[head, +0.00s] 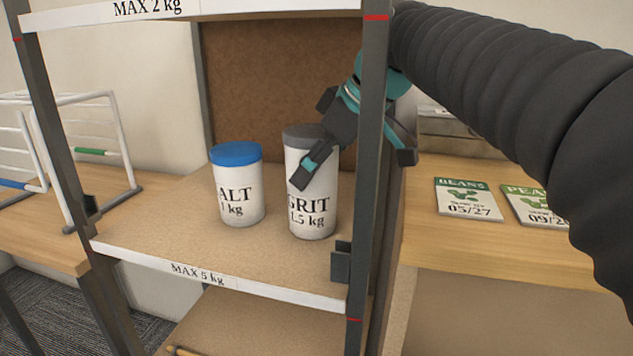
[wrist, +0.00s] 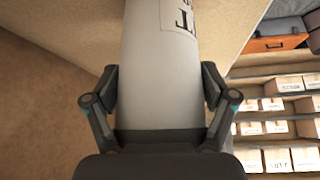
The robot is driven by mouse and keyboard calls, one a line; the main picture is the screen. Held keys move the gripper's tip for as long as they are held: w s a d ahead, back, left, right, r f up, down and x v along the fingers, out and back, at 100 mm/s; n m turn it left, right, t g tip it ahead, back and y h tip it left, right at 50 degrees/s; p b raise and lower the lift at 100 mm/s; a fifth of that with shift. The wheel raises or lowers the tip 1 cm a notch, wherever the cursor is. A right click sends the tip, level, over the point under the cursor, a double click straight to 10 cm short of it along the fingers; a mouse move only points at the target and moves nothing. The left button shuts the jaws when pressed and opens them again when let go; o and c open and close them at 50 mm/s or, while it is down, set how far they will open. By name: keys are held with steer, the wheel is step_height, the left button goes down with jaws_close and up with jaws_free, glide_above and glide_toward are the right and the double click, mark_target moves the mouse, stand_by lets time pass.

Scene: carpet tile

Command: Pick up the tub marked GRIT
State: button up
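The GRIT tub (head: 312,190) is white with a grey lid and stands upright on the middle shelf, marked 1.5 kg. My gripper (head: 355,165) is open, coming in from the upper right. One finger crosses in front of the tub and hides part of it; the other finger shows right of the shelf post. In the wrist view the tub (wrist: 160,75) lies between the two fingers of my gripper (wrist: 160,90). Whether either finger touches it I cannot tell.
A blue-lidded tub marked ALT (head: 238,190) stands close left of the GRIT tub. The shelf's front edge (head: 215,280) reads MAX 5 kg. A dark post (head: 372,180) stands at the right, an upper shelf (head: 190,12) above. Seed packets (head: 468,199) lie on the right-hand table.

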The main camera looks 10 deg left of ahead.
steer(key=c, duration=0.4)
steer(key=shift+c, duration=0.3)
steer(key=shift+r, duration=0.1)
